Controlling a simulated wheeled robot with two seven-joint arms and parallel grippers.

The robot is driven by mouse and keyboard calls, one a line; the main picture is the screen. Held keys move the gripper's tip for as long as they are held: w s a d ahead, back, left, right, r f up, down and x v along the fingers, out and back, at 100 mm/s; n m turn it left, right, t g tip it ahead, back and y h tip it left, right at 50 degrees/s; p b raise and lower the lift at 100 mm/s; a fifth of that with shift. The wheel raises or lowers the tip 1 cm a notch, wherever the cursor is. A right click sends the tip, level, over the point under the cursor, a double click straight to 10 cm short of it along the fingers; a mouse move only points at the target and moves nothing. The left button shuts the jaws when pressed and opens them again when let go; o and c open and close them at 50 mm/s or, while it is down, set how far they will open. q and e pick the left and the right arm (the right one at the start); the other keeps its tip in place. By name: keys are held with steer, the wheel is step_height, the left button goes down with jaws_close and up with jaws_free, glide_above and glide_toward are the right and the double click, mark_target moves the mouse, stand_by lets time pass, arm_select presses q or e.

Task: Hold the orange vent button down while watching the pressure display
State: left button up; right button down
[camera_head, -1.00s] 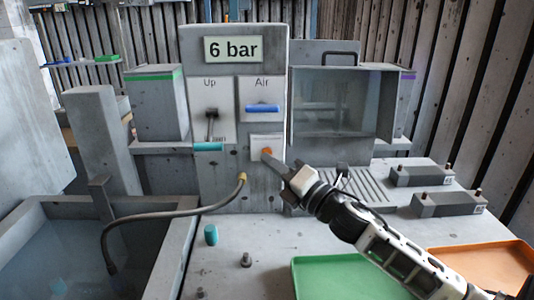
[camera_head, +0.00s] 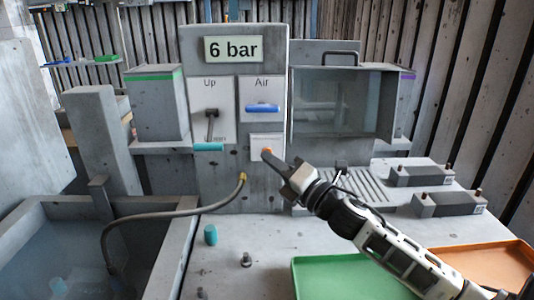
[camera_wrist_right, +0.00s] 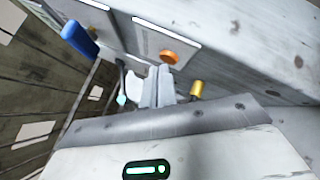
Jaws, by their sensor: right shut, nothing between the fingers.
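The pressure display (camera_head: 233,49) at the top of the grey panel reads "6 bar". The orange vent button (camera_head: 267,151) sits on a small white plate below the blue Air handle. My right gripper (camera_head: 266,157) is shut and empty, its fingertips at the lower edge of the button. In the right wrist view, the orange button (camera_wrist_right: 169,57) shows just beyond the tips of the closed fingers (camera_wrist_right: 162,72). I cannot tell whether the tips touch it or whether it is pressed in. My left gripper is not in view.
The blue Air handle (camera_head: 262,108) and the dark Up lever (camera_head: 211,124) are close by on the panel. A hose (camera_head: 165,216) runs from a yellow fitting into the basin at left. A green tray (camera_head: 335,278) and an orange tray (camera_head: 490,262) lie on the bench.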

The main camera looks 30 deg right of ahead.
steer(key=shift+w+d, duration=0.2)
steer(key=shift+w, duration=0.1)
stand_by(2.0)
stand_by(1.4)
steer(key=shift+s+a, duration=0.4)
steer(key=shift+s, duration=0.25)
steer(key=shift+s, duration=0.1)
steer(key=shift+s+a+p, duration=0.2)
steer(key=shift+s+a, duration=0.25)
steer(key=shift+s, duration=0.25)
steer(key=shift+s+a+p, duration=0.15)
steer(key=shift+s+a, duration=0.25)
steer(key=shift+s, duration=0.25)
steer(key=shift+s+a+p, duration=0.2)
steer(key=shift+s+a, duration=0.25)
steer(key=shift+s, duration=0.25)
